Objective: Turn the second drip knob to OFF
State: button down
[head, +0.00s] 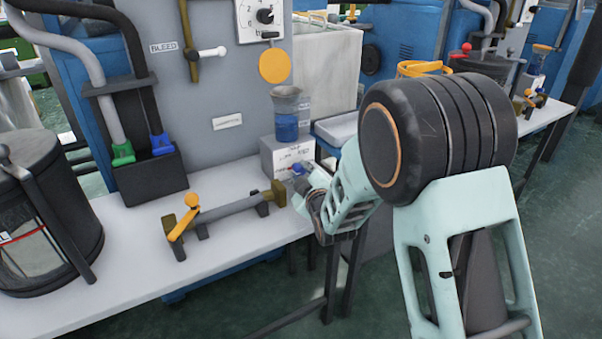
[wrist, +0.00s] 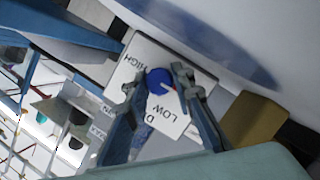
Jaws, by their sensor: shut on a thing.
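A small blue drip knob (wrist: 158,80) with a red mark sits on a white dial plate (wrist: 180,122) lettered HIGH and LOW; other lettering is partly hidden by my gripper. The red mark is on the knob's right side in the wrist view. My gripper (wrist: 158,84) is shut on the knob, one finger on each side. In the head view my gripper (head: 303,176) is at the front of a grey box (head: 274,160) under a blue oil cup (head: 287,128). My fingers largely hide the knob there.
A bar with an orange lever (head: 181,222) lies on the white bench (head: 130,258), left of my gripper. A dark drum (head: 65,210) stands at far left. A yellow disc (head: 274,66) hangs above the cup. A similar station with another blue cup (head: 537,62) stands at back right.

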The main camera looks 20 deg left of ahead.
dwell(0.3)
jog(key=c, duration=1.7)
grip_release()
jog(key=shift+o, duration=0.2)
jog(key=v, duration=1.2)
jog(key=shift+r, duration=0.1)
